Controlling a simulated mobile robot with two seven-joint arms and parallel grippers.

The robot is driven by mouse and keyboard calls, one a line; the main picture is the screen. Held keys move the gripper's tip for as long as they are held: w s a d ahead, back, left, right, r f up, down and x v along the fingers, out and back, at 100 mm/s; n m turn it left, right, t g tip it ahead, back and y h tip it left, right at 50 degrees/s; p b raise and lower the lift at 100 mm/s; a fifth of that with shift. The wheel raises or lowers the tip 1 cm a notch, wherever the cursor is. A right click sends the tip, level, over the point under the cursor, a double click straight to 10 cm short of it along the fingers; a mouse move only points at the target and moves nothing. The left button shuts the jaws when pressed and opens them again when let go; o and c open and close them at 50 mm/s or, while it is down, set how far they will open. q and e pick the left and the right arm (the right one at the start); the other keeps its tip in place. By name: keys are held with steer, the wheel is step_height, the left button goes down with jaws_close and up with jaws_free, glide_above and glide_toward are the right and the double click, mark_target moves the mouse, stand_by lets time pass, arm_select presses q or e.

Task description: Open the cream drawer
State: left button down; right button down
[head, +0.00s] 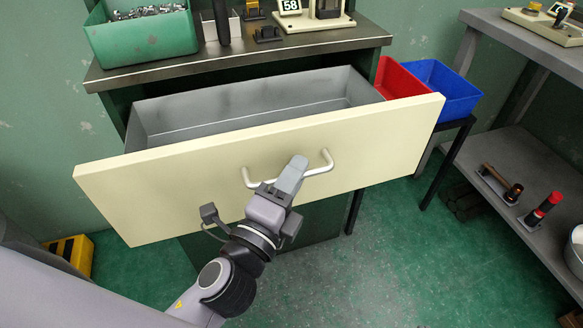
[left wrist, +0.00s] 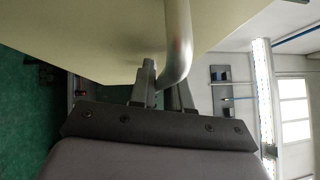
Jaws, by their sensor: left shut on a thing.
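The cream drawer (head: 200,190) is pulled well out of the dark green bench, and its grey inside (head: 250,106) shows empty. A pale bar handle (head: 318,166) is on its front. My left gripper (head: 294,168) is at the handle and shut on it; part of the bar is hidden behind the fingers. In the left wrist view the handle bar (left wrist: 178,40) passes between the two fingers (left wrist: 164,92), with the cream front (left wrist: 100,35) beside it. My right gripper is not in view.
A green bin (head: 145,40) with metal parts and several small items stand on the bench top (head: 240,55). Red (head: 403,78) and blue (head: 445,90) bins stand to the right. A grey shelf (head: 540,165) with tools is at far right. Green floor (head: 390,260) is clear between.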

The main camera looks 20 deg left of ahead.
arm_select(q)
steer(key=shift+s+d, duration=0.2)
steer(key=shift+s, duration=0.1)
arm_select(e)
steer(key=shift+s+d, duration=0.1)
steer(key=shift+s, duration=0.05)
arm_select(q)
steer(key=c, duration=1.2)
jaws_free()
